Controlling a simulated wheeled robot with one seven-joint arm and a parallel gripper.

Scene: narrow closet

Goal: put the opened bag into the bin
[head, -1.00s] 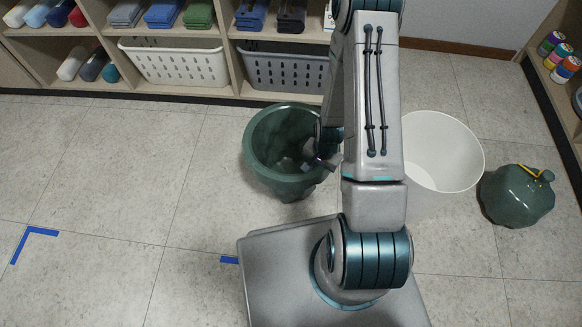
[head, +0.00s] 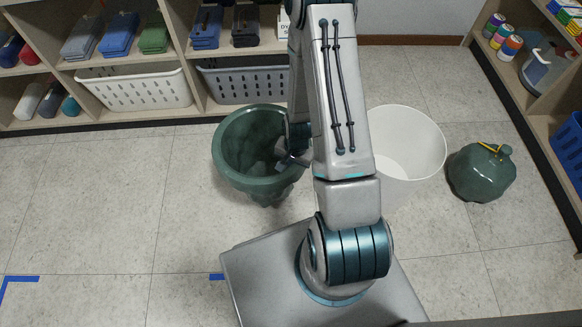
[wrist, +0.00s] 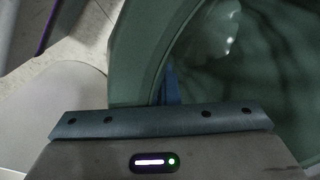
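The opened bag (head: 235,180) is dark green and wide-mouthed, standing on the floor left of my arm in the head view. Its green wall and inside also fill much of the wrist view (wrist: 240,80). The bin (head: 410,150) is white and round, standing to the right, partly hidden behind my arm. My gripper (head: 292,160) is at the bag's right rim, mostly hidden by my forearm. In the wrist view one blue finger (wrist: 172,85) shows against the bag's wall. I cannot tell whether the fingers are closed on the rim.
A closed green bag (head: 482,175) with a yellow tie stands right of the bin. Shelves with a white basket (head: 135,88) and a grey basket (head: 240,82) line the back. Another shelf (head: 535,120) stands at right. The floor at left is clear.

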